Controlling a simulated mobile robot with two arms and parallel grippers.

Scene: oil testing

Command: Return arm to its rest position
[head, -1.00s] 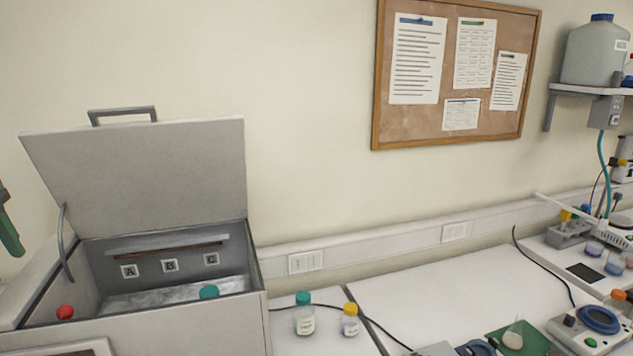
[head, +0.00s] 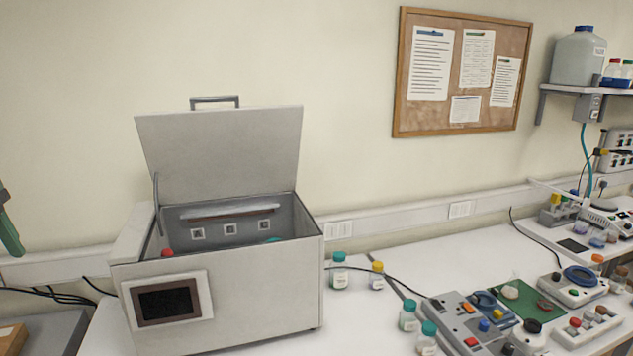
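A dark green piece (head: 9,222) at the left edge of the head view looks like part of my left gripper. Only a sliver of it shows, so its fingers and opening are hidden. It hangs in the air left of the grey box-shaped bath (head: 245,285), apart from it. My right gripper and arm are out of view. The bath's lid (head: 225,150) stands open. A red cap (head: 167,252) and a teal cap (head: 272,240) show inside, their bottles mostly hidden by the front wall.
Teal-capped (head: 340,272) and yellow-capped (head: 377,277) bottles stand right of the bath. Two more teal-capped bottles (head: 408,317) stand nearer. A control panel (head: 470,325) and instruments fill the right bench. A shelf (head: 580,90) juts from the wall.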

